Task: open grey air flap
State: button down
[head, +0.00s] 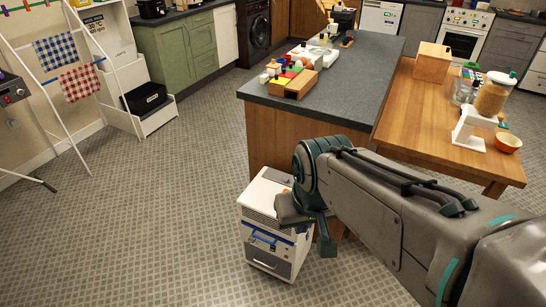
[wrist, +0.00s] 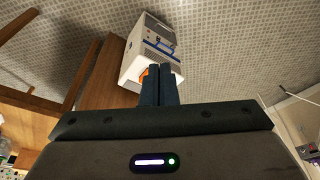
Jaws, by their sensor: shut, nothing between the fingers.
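A white box-shaped appliance (head: 262,192) stands on the floor against the end of the wooden island. Its front has a blue bar handle (head: 264,238) and a grey panel (head: 268,258) low down, which looks closed. I cannot tell for sure whether this panel is the air flap. The appliance also shows in the wrist view (wrist: 138,50), beyond the fingertips. My gripper (wrist: 159,67) is shut and empty, with its fingers pointing toward the appliance and covering part of it. Whether they touch it is unclear. In the head view my arm's end covers the appliance's right side.
The island's dark worktop (head: 345,75) rises behind the appliance, with colored blocks (head: 292,77) at its near end. A wooden table (head: 425,130) adjoins it on the right. The tiled floor (head: 165,205) to the left is clear up to the drying rack (head: 50,120).

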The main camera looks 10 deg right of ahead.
aim_at(279, 176)
jog(key=u, duration=0.2)
jog(key=i, duration=1.15)
jog(key=z, duration=0.45)
